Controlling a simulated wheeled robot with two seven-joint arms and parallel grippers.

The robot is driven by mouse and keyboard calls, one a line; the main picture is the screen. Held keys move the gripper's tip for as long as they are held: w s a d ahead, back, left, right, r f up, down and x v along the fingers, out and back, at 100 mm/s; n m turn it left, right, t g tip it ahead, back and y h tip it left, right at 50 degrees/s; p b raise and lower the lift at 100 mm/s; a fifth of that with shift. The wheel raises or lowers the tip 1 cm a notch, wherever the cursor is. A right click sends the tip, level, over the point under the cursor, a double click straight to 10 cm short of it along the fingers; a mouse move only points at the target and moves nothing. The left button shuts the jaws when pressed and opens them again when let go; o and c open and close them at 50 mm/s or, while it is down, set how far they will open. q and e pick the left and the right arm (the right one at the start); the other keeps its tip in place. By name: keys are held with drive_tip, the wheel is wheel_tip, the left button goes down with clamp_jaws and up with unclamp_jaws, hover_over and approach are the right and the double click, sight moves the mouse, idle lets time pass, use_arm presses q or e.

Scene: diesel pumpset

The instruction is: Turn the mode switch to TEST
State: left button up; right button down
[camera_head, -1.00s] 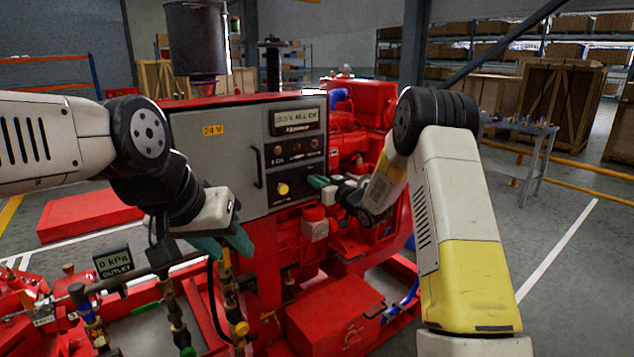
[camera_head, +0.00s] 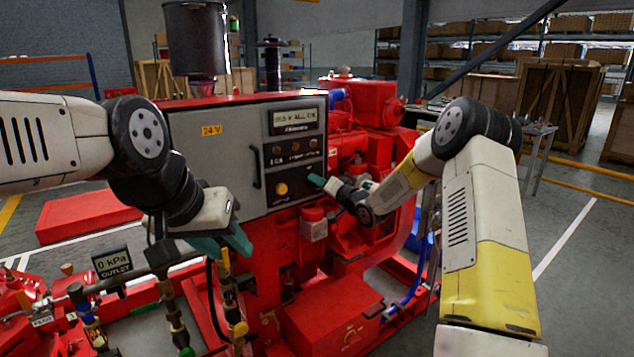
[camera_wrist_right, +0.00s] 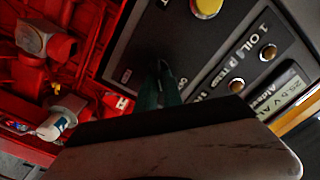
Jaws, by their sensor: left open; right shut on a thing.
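The grey control panel (camera_head: 222,150) stands on the red pumpset, and its dark lower plate carries a yellow knob (camera_head: 281,188). This knob also shows in the wrist view (camera_wrist_right: 207,6). My right gripper (camera_head: 317,181) reaches in from the right to the lower right of the panel. In the wrist view its green fingers (camera_wrist_right: 159,92) are shut at the dark plate, around the mode switch, which they hide. The switch's setting cannot be read; only parts of lettering show beside the fingers. My left gripper (camera_head: 228,245) is open and empty, left of and below the panel.
A lit display (camera_head: 297,121) and small indicators (camera_head: 296,148) sit above the plate. A vertical handle (camera_head: 256,168) is left of them. Pipes and valves (camera_head: 175,310) fill the lower left. Red engine parts (camera_head: 335,235) lie below my right gripper.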

drive_tip(key=shift+w+d+f+m, duration=0.1)
drive_tip(key=shift+f+m, duration=0.1)
drive_tip(key=shift+m, duration=2.1)
drive_tip(key=shift+d+f+m, duration=0.1)
drive_tip(key=shift+f+m, duration=0.1)
drive_tip(key=shift+m, duration=2.1)
drive_tip(key=c, duration=1.5)
unclamp_jaws()
drive_tip(key=v, duration=0.7)
drive_tip(key=shift+s+d, duration=0.2)
drive_tip(key=shift+s, duration=0.1)
